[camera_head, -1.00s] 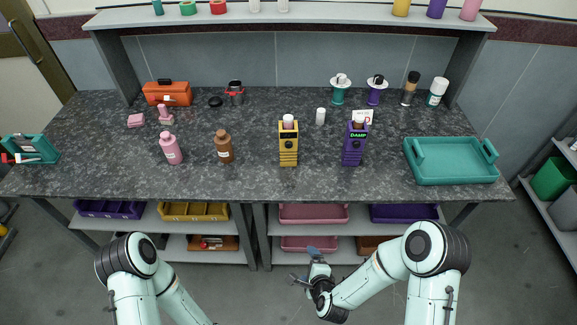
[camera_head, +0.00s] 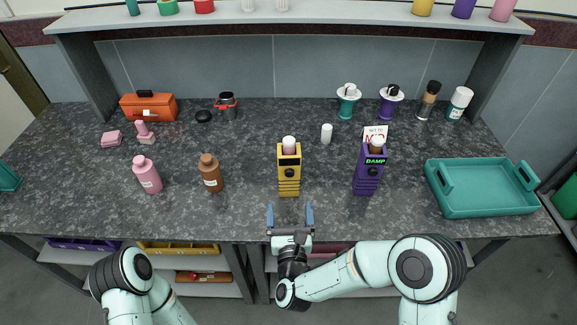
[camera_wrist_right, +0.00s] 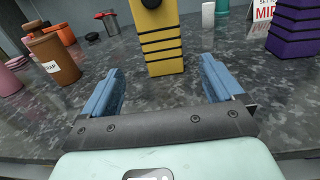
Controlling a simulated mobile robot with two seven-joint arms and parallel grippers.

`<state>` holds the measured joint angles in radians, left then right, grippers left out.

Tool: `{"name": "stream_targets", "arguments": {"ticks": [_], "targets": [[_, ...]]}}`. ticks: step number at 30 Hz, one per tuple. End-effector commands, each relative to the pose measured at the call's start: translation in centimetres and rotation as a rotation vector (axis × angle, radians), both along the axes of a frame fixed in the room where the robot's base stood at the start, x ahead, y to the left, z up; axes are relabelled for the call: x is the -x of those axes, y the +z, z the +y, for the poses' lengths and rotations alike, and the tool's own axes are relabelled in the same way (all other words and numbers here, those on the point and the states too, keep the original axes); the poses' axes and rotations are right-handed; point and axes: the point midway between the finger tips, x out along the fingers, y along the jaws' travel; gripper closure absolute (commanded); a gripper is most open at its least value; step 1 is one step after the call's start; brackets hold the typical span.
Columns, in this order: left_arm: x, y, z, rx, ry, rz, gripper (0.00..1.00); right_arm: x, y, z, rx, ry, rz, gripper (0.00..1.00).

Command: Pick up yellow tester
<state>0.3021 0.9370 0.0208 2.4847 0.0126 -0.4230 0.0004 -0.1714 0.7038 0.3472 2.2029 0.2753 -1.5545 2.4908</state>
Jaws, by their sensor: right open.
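The yellow tester (camera_head: 289,172) stands upright on the dark speckled counter, near its front middle, with a pale pink-capped item in its top. In the right wrist view the tester (camera_wrist_right: 158,38) stands just beyond the fingers, between their lines, with its top cut off. My right gripper (camera_head: 290,213) is open and empty at the counter's front edge, in front of the tester and apart from it. Its two blue fingers also show in the right wrist view (camera_wrist_right: 160,85). My left gripper is out of view; only part of my left arm shows at the lower left.
A purple tester (camera_head: 368,170) stands to the right of the yellow one, before a sign (camera_head: 375,134). A brown bottle (camera_head: 210,173) and a pink bottle (camera_head: 147,174) stand to the left. A white cylinder (camera_head: 326,134) is behind. A teal tray (camera_head: 485,207) lies far right.

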Motion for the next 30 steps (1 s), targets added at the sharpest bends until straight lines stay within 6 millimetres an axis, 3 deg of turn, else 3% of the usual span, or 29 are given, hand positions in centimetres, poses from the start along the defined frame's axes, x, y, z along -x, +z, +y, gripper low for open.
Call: {"name": "stream_targets", "arguments": {"ticks": [3, 9, 14, 24, 30], "targets": [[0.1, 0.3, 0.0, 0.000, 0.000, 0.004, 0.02, -2.5, 0.1, 0.1, 0.001, -0.002, -0.001, 0.06], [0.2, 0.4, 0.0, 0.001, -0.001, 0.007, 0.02, -5.6, 0.0, 0.2, 0.002, 0.000, 0.000, 0.06], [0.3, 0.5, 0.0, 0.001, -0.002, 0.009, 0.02, -6.5, 0.1, 0.3, 0.003, 0.001, 0.001, 0.06], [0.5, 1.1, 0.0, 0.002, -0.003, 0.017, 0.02, -11.0, 0.5, 0.2, 0.003, 0.000, 0.000, 0.06], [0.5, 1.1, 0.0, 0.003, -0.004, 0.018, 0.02, -11.5, 0.5, 0.3, 0.002, 0.002, 0.002, 0.06]]}}
